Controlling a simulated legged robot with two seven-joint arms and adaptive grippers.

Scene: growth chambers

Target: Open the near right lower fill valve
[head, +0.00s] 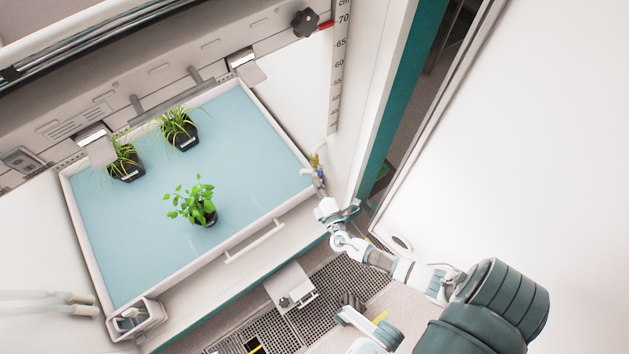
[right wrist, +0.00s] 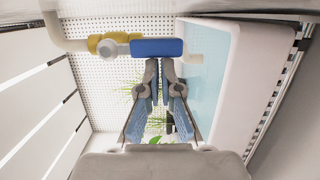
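The fill valve (head: 315,162) sits at the near right corner of the blue-floored tray (head: 272,215). In the right wrist view, the valve has a yellow body (right wrist: 106,46) on a pale pipe and a long blue handle (right wrist: 157,47) lying crosswise. My right gripper (head: 322,192) is right beside the valve. In the right wrist view, its fingertips (right wrist: 160,62) are close together with only a narrow gap, and the handle is not between them. They lie just below the handle in the picture; I cannot tell whether they touch it.
Several potted plants (head: 194,204) stand in the tray. A white wall with a height scale (head: 338,70) rises behind the valve. A large white door panel (head: 520,150) stands to the right. A floor grate (head: 330,290) and a small white box (head: 290,287) lie below the tray.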

